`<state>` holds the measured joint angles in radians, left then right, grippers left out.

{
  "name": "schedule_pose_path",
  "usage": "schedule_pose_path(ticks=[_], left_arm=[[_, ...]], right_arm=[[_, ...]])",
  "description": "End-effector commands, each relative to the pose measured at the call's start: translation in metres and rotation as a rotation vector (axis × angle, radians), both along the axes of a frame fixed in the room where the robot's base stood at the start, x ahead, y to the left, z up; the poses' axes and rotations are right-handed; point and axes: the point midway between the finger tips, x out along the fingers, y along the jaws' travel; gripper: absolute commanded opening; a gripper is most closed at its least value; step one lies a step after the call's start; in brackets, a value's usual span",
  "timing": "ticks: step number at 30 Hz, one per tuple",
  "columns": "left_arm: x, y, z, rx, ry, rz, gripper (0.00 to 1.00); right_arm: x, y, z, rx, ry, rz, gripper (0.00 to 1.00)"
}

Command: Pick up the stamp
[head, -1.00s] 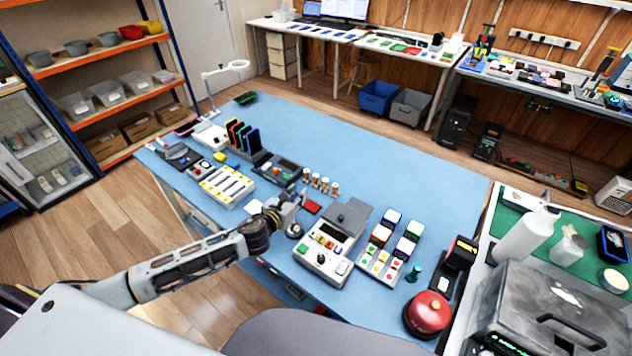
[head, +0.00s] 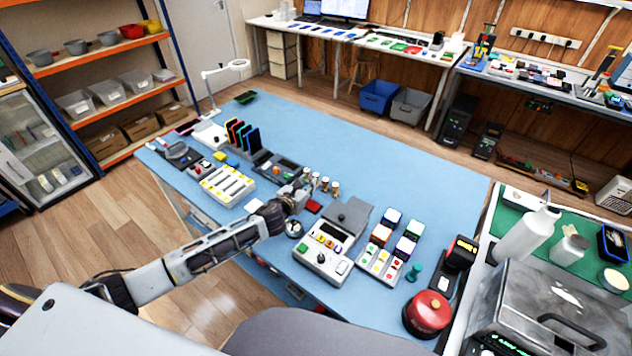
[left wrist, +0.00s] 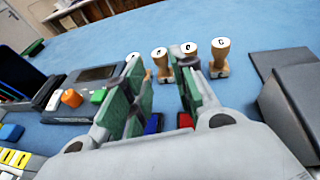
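Several wooden stamps with lettered round tops stand upright in a row. In the head view they are at mid-table (head: 325,184). In the left wrist view one stamp (left wrist: 160,63) shows in the gap between my fingers, a stamp topped "C" (left wrist: 220,57) stands right of them, and two others are partly hidden by the fingers. My left gripper (head: 302,188) is just left of the row in the head view. In the left wrist view its green-padded fingers (left wrist: 158,95) are apart with no stamp held; the stamps appear beyond the tips. My right gripper is not in view.
A red pad (head: 314,206) lies near the gripper, and a grey device with buttons (head: 325,250) stands to the right. A dark device with a screen (left wrist: 98,85) stands left of the fingers. The blue table (head: 390,150) is clear behind the stamps.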

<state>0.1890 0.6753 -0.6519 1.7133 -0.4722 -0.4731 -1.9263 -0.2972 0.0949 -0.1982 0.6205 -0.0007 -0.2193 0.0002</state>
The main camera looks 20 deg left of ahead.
Motion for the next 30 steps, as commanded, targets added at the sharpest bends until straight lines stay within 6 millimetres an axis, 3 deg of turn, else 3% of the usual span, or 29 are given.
schedule_pose_path(ticks=[13, 20, 30], left_arm=[[0.008, -0.002, -0.002, 0.000, 0.000, -0.001, 0.27], [0.011, -0.002, -0.003, -0.001, 0.000, -0.001, 0.27], [0.034, -0.006, -0.010, -0.002, -0.001, 0.001, 0.27]], right_arm=[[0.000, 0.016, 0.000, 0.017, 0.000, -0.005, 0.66], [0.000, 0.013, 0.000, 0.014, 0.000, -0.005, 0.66], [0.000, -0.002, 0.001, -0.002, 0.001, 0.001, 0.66]])
